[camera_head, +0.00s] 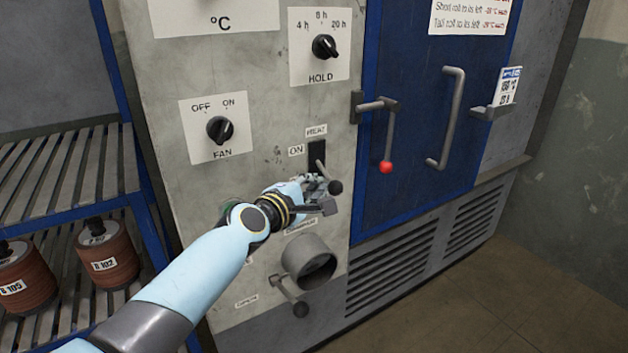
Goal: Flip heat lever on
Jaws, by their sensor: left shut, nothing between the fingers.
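The heat lever (335,187) sticks out of a dark vertical slot (317,155) on the grey control panel, under the HEAT label (316,131). An ON label (296,150) is beside the slot's upper part. The lever slants down and outward and ends in a dark round knob. My left gripper (326,200) is shut and empty, just below and left of the knob. Its fingers overlap the slot's lower end, and I cannot tell whether they touch the lever. My right gripper is not in view.
The FAN knob (220,130) and HOLD knob (324,46) are above. A round port (312,262) and a lower lever (288,292) are below. The blue door (425,120) with a red-tipped latch (386,167) is right.

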